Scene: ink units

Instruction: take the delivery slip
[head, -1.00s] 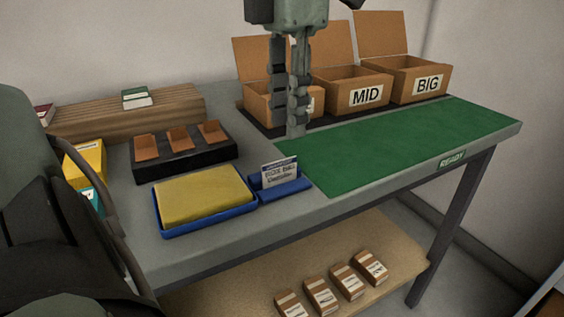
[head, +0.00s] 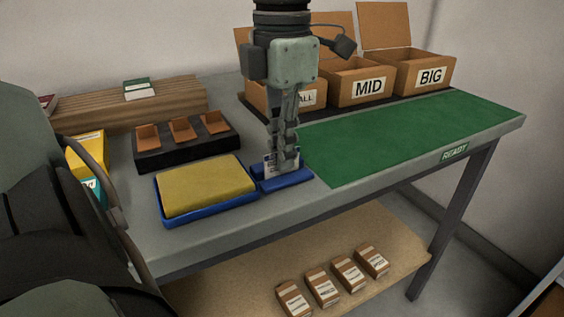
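The delivery slip (head: 268,167) is a small white card with a blue top edge and dark writing. It stands upright in a blue holder (head: 287,182) beside the yellow pad. My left gripper (head: 286,163) points straight down at the slip, its fingertips just above the holder. Its fingers cover the right part of the slip. The fingers overlap in this view, so I cannot tell whether they grip the slip or are only around it. My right gripper is not in view.
A yellow pad (head: 205,187) lies in a blue tray left of the holder. A black rack (head: 160,160) stands behind it. The green mat (head: 410,140) is bare. Open boxes marked MID (head: 352,93) and BIG (head: 412,80) stand at the back. Small cartons lie on the lower shelf (head: 230,290).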

